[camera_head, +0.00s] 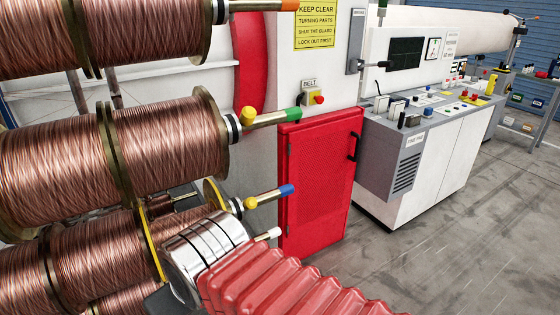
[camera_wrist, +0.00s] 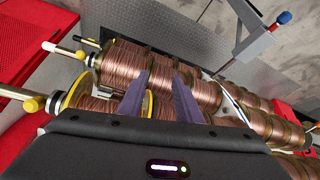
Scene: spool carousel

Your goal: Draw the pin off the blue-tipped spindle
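The blue-tipped spindle (camera_head: 270,195) sticks out to the right from a yellow-flanged spool in the head view. The yellow ball of its pin (camera_head: 250,203) shows near the spool's hub. In the wrist view, a yellow ball pin (camera_wrist: 30,105) sits on a spindle beside a yellow-flanged spool at left. That spindle runs out of the frame, so its tip colour is hidden there. My gripper (camera_wrist: 161,82) is open and apart from the pin, with copper spools beyond its two dark fingers. In the head view my silver wrist is below the blue-tipped spindle, and my fingers are hidden.
A green-tipped spindle (camera_head: 272,118) with another yellow ball is above; a white-tipped spindle (camera_head: 268,235) is below, near my wrist. Large copper spools (camera_head: 60,155) fill the left. A red guard door (camera_head: 318,180) stands behind the spindle tips. Grey floor (camera_head: 465,215) is clear at right.

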